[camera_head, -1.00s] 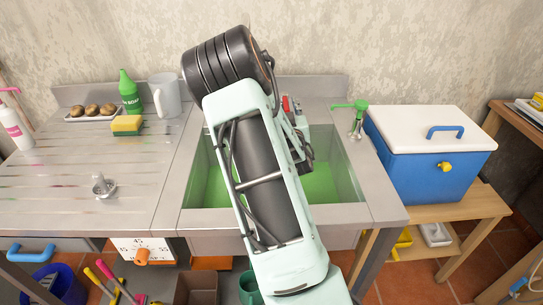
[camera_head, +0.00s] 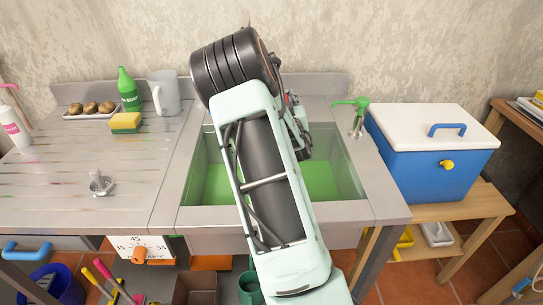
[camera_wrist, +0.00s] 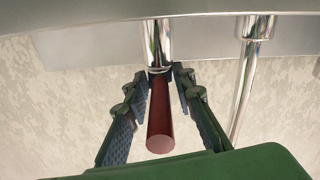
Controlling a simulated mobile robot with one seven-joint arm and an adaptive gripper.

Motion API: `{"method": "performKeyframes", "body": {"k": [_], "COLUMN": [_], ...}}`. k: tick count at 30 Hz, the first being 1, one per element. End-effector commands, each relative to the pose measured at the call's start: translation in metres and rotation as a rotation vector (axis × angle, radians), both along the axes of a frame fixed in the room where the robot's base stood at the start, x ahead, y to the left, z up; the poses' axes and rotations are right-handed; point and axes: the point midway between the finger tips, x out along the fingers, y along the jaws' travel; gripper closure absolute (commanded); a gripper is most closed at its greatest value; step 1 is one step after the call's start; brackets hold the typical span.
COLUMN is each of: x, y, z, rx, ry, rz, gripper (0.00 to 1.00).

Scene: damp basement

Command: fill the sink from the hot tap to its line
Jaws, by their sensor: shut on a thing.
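The steel sink (camera_head: 345,203) shows in the head view on both sides of my arm. Its bottom looks green; I cannot tell a water level or make out the line. In the wrist view a dark red tap lever (camera_wrist: 160,122) sticks out from a chrome body (camera_wrist: 157,45). My gripper (camera_wrist: 160,72) has a finger on each side of the lever, with its tips shut on it near the chrome body. In the head view my arm hides this tap and most of the gripper. A tap with a green lever (camera_head: 351,103) stands at the sink's right rear corner.
A blue cooler with a white lid (camera_head: 425,125) stands on a wooden bench right of the sink. On the left drainboard (camera_head: 60,180) are a sponge (camera_head: 125,122), a green soap bottle (camera_head: 129,92), a jug (camera_head: 165,92) and a tray of brown lumps (camera_head: 92,112).

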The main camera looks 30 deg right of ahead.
Motion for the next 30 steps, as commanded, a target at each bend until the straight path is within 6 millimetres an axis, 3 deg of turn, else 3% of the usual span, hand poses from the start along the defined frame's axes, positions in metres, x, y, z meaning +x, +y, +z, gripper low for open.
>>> {"method": "performKeyframes", "body": {"k": [30], "x": [0.0003], "y": [-0.0011], "z": [0.0075], "rx": [0.068], "ry": [0.143], "rz": [-0.001], "gripper": [0.9]}}
